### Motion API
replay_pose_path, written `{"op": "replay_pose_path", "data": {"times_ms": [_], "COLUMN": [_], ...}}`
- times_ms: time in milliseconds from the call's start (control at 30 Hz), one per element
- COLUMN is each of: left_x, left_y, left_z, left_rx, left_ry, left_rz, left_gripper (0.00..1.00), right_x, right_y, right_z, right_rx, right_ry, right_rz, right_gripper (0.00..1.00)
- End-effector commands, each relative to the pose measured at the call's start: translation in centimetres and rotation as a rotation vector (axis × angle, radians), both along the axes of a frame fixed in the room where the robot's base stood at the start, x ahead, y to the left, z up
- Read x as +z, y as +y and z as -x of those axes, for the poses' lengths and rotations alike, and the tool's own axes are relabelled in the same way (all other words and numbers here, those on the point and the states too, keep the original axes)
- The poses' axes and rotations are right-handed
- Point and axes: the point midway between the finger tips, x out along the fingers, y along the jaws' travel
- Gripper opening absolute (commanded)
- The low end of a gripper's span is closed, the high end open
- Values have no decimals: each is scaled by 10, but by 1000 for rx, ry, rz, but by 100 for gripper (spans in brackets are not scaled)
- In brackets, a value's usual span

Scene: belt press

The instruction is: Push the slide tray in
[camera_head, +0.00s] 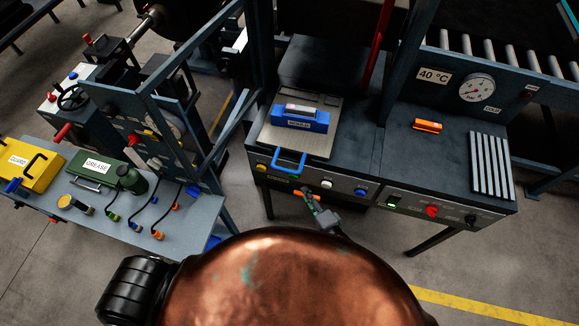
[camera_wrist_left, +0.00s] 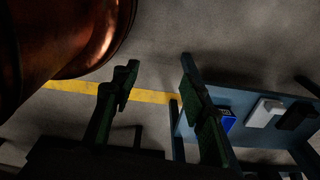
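The slide tray (camera_head: 324,143) is a flat beige plate on the dark press bench, with a blue loop handle (camera_head: 289,162) at its front edge. A blue mould block (camera_head: 300,119) with a pale top and a label sits on the tray. My right gripper (camera_head: 312,198) is in front of the bench, below and a little right of the handle, apart from it in the picture. It is small, and its finger opening is unclear. My left gripper (camera_wrist_left: 155,82) is open in the left wrist view, with only floor between its fingers. It does not show in the head view.
The bench front carries coloured buttons (camera_head: 327,184) and a red knob (camera_head: 432,211). An orange item (camera_head: 428,126) lies on the bench at right. A blue-grey frame post (camera_head: 262,50) stands left of the tray. A side table (camera_head: 190,232) holds tools at left.

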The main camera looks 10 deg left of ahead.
Motion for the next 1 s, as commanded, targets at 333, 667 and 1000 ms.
{"op": "replay_pose_path", "data": {"times_ms": [333, 667, 1000], "left_x": [9, 12, 12], "left_y": [1, 1, 1], "left_z": [10, 13, 12], "left_rx": [2, 3, 2], "left_ry": [12, 16, 15], "left_rz": [0, -1, -1], "left_gripper": [40, 40, 40], "right_x": [102, 95, 90], "right_y": [45, 79, 94], "right_z": [9, -26, -43], "right_rx": [24, 25, 24], "right_ry": [22, 22, 22], "right_rz": [-256, -256, -255], "right_gripper": [28, 28, 28]}}
